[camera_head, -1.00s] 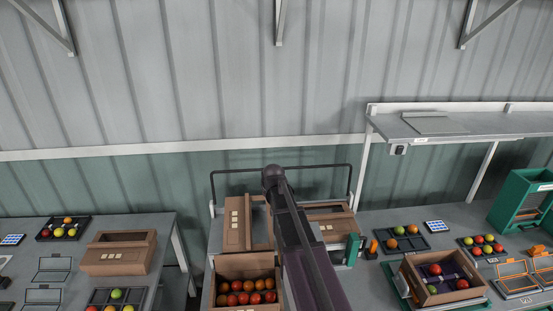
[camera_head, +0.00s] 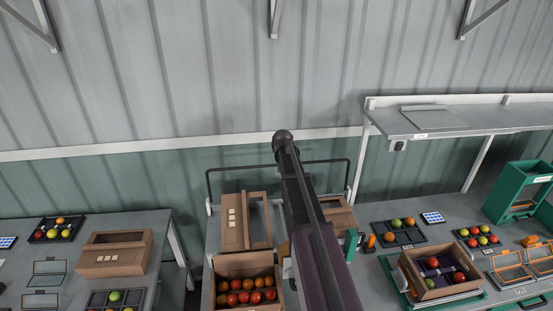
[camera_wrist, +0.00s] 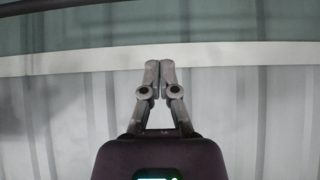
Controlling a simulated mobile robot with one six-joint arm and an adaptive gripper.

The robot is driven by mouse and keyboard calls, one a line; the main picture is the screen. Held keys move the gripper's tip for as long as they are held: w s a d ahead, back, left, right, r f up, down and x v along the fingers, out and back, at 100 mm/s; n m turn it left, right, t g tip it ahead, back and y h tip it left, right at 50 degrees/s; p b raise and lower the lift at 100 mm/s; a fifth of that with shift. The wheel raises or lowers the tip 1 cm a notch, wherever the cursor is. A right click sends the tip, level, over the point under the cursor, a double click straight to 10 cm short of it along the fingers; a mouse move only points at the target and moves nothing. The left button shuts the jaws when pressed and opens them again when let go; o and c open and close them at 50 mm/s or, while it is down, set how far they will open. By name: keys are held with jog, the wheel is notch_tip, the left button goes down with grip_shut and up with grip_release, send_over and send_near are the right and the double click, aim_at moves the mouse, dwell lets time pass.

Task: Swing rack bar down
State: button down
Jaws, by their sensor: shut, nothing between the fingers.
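The rack bar (camera_head: 234,168) is a thin dark frame standing upright at the back of the middle bench, its middle hidden behind my arm. A dark bar (camera_wrist: 45,8) at the top left of the wrist view looks like the same bar. My gripper (camera_wrist: 160,63) is shut and empty in the wrist view, in front of the wall and its white rail, apart from the bar. In the head view my arm covers the middle of the bench and I cannot make out the fingers.
The middle bench holds brown crates (camera_head: 233,222) and a crate of tomatoes (camera_head: 229,266) in front. A right bench carries fruit trays (camera_head: 384,229), a crate (camera_head: 415,277) and a green stand (camera_head: 512,192). A grey shelf (camera_head: 455,120) overhangs it. The wall above the bar is clear.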

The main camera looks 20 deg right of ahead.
jog(key=shift+b+x, duration=3.7)
jog(key=shift+x, duration=1.45)
jog(key=shift+s+a+f, duration=0.1)
jog(key=shift+s+a, duration=0.15)
jog(key=shift+s, duration=0.75)
jog(key=shift+s+a+f, duration=0.1)
jog(key=shift+s+a, duration=0.15)
jog(key=shift+s, duration=0.8)
jog(key=shift+r, duration=0.1)
jog(key=shift+s+d, duration=0.1)
